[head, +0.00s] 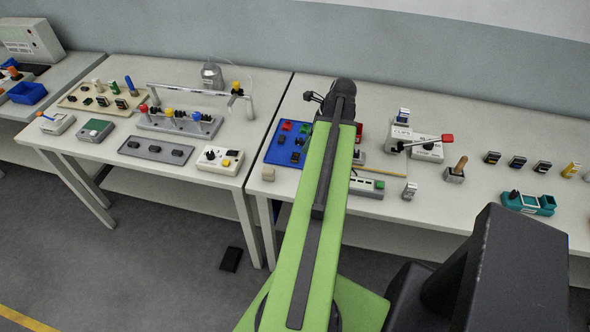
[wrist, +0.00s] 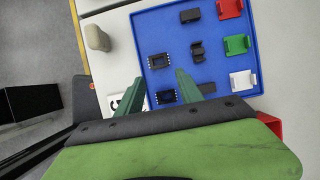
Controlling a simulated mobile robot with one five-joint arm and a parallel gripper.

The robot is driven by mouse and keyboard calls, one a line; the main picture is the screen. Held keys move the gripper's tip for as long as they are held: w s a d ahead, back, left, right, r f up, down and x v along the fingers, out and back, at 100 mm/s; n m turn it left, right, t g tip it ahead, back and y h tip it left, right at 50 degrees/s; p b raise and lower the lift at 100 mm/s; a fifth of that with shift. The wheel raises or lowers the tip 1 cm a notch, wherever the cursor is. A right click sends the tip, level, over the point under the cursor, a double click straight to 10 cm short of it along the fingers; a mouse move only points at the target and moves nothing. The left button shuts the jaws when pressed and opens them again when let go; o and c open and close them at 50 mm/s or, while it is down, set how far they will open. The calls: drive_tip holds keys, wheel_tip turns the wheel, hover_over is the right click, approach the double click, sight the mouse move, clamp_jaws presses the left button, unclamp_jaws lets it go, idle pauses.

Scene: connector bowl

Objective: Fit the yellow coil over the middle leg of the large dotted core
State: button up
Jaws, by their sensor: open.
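My gripper (wrist: 160,74) is open in the wrist view, its two green fingers apart over the left part of a blue tray (wrist: 215,65). No object shows held between them. Between and just beyond the fingers lie two black parts with small pins, the nearer one (wrist: 166,97) and the farther one (wrist: 160,60). Several dark block-like parts, one of them a dark part (wrist: 198,50), lie in the tray's middle. I cannot make out a yellow coil or dots on any core in the wrist view. In the head view my arm hides part of the tray (head: 270,155).
Red (wrist: 229,8), green (wrist: 237,44) and white (wrist: 243,80) parts line the tray's right side. A beige block (wrist: 97,37) lies left of it. In the head view, a red-handled device (head: 428,150), a small yellow part (head: 571,170) and a teal holder (head: 528,203) stand to the right.

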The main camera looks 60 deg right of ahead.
sight(298, 156)
drive_tip(key=shift+b+x, duration=0.35)
drive_tip(key=shift+x, duration=0.75)
drive_tip(key=b+x, duration=0.4)
drive_tip(key=x, duration=0.1)
drive_tip(key=shift+w+a+f+b, duration=0.1)
drive_tip(key=shift+w+f+b, duration=0.05)
drive_tip(key=shift+b, duration=0.25)
drive_tip(key=shift+r, duration=0.2)
clamp_jaws()
